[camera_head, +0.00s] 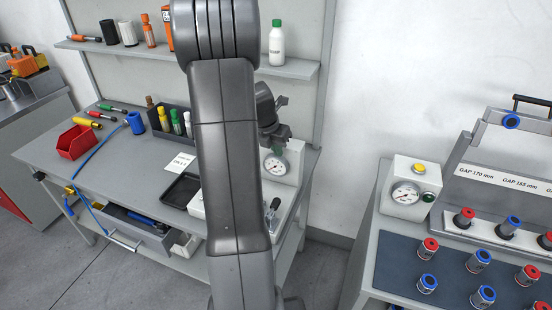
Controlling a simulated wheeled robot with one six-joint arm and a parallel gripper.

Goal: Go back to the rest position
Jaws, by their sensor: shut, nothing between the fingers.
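My arm (232,160) rises through the middle of the view and hides the centre of the grey workbench (100,165). My gripper (279,140) shows just right of the arm, partly hidden by it. It is shut and empty, in front of the bench's back panel and above a white tester with a round gauge (275,165). I cannot tell whether it touches the tester. A lever (273,208) shows on the tester's base below.
A red bin (76,142), a black tray (182,190) and bottles in a rack (175,122) are on the bench. A shelf (290,66) holds a white bottle (276,44). A second table (365,270) with red and blue fittings stands right, across a floor gap.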

